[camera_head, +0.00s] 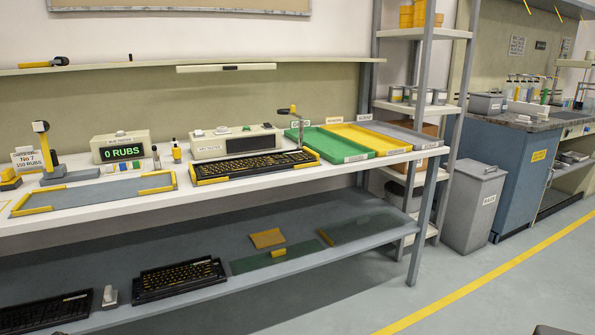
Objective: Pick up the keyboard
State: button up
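A black keyboard (255,165) with yellow ends lies on the white bench top, in front of a beige printer-like box. A second black keyboard (180,278) lies on the grey lower shelf, with a small yellow piece at its back edge. A third black keyboard (45,312) lies at the left of that shelf, cut by the picture edge. My gripper does not show in this view.
Green (330,143), yellow (368,137) and grey (404,133) trays stand right of the top keyboard. A thin post (297,128) rises near its right end. A bin (473,205) stands right of the bench. The floor in front is mostly clear.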

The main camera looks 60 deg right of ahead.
aim_at(240, 166)
jog(key=k, duration=0.3)
jog(key=z, duration=0.7)
jog(key=i, duration=0.35)
